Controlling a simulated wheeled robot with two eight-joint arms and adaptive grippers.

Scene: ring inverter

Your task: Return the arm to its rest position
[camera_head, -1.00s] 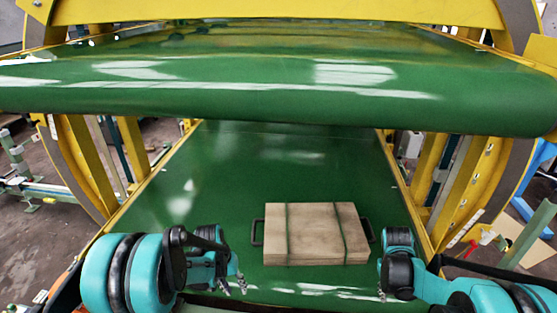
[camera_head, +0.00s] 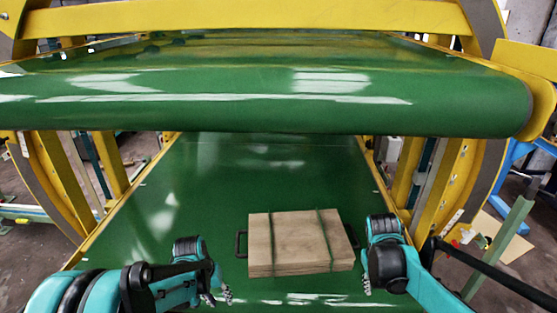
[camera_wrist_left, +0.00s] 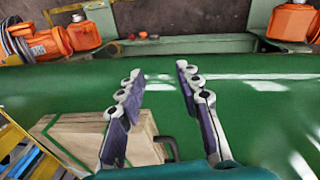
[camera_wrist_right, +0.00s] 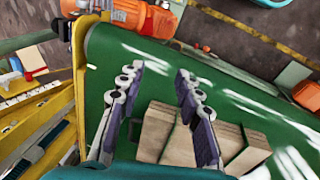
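My left gripper (camera_head: 218,296) is to the left of a wooden box (camera_head: 300,243) with dark handles and green straps, and apart from it. In the left wrist view its two fingers (camera_wrist_left: 160,84) stand apart with nothing between the tips. My right gripper (camera_head: 367,285) is just right of the box, close to its right end. In the right wrist view its fingers (camera_wrist_right: 162,72) are spread, with the box (camera_wrist_right: 190,135) below and behind them. The box lies flat on the lower green belt (camera_head: 190,200).
A large upper green belt (camera_head: 250,105) spans the view above and beyond the box. Yellow frame members (camera_head: 65,185) stand on both sides. Orange motors (camera_wrist_left: 50,42) show past the belt in the left wrist view. The belt beyond the box is clear.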

